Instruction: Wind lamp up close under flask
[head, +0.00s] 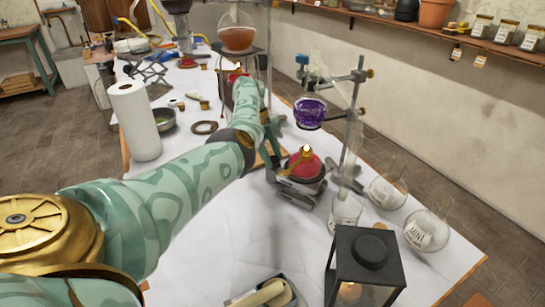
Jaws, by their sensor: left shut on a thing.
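A round flask of purple liquid (310,113) hangs in a clamp on a metal stand (356,95). Below it a red lamp (308,168) with a small brass top sits on a dark lab jack (298,194). A gap shows between the lamp's top and the flask's bottom. My left arm reaches in from the left and bends at the middle of the table. My left gripper (276,172) is at the left side of the jack, shut on what looks like its knob; the knob is mostly hidden. My right gripper is not in view.
A black lantern (369,262) stands at the front right, near clear flasks (388,190). A paper roll (136,120) stands at the left. An orange-filled flask (237,36) is on a stand behind. The table's front middle (210,255) is mostly clear.

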